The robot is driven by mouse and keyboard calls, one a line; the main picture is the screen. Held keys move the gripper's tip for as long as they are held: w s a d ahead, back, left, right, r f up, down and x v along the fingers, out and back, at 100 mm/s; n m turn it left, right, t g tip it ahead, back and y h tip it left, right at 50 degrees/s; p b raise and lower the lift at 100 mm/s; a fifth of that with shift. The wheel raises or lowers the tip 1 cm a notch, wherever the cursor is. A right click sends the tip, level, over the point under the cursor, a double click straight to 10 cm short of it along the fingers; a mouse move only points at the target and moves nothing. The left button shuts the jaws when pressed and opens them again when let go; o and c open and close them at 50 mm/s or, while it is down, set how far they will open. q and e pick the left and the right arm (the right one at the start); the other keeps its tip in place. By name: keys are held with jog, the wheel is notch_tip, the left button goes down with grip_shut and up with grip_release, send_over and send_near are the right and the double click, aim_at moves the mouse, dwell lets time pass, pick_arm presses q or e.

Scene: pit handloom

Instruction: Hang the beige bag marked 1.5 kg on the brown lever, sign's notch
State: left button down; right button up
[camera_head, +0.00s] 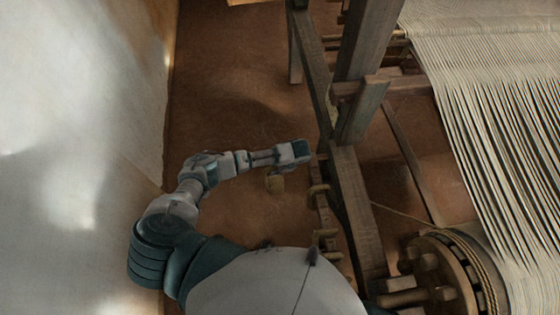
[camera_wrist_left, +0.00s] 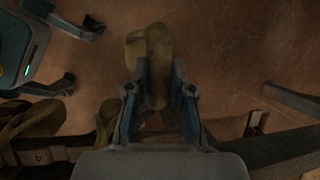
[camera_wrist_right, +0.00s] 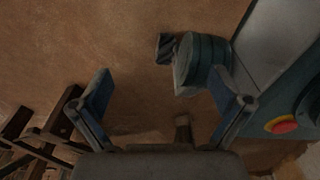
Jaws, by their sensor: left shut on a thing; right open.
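A beige-brown bag (camera_wrist_left: 148,55) is between the fingers of my left gripper (camera_wrist_left: 159,92) in the left wrist view. The gripper is shut on it. A small marked tag (camera_wrist_left: 39,157) shows on dark wood at the lower left of the left wrist view. I cannot tell which wooden piece is the brown lever or see its notch. My right gripper (camera_wrist_right: 164,88) is open and empty.
The loom's wooden post (camera_head: 355,205) and pegged rail (camera_head: 320,190) stand right of my left arm. A pegged wheel (camera_head: 440,275) and pale warp threads (camera_head: 490,80) are further right. A white wall (camera_head: 80,120) is at left. The brown floor (camera_head: 235,75) between is clear.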

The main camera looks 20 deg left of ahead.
pick_arm(q)
jog(key=a, duration=0.2)
jog(key=shift+s+a+r, duration=0.15)
jog(key=shift+s+a, duration=0.05)
jog(key=shift+a, duration=0.2)
jog(key=shift+s+a, duration=0.35)
jog(key=shift+a, duration=0.1)
jog(key=s+a+p, duration=0.3)
jog(key=a+p, duration=0.1)
jog(key=a, duration=0.1)
jog(key=shift+s+a+r+p, duration=0.15)
jog(key=shift+a+r+p, duration=0.2)
jog(key=shift+r+p, duration=0.1)
pick_arm(e)
jog(key=shift+s+d+r, duration=0.2)
jog(key=shift+s+r, duration=0.4)
jog(key=shift+r, duration=0.35)
jog(key=shift+s+d+r, duration=0.2)
jog(key=shift+s+r, duration=0.35)
jog(key=shift+r, duration=0.35)
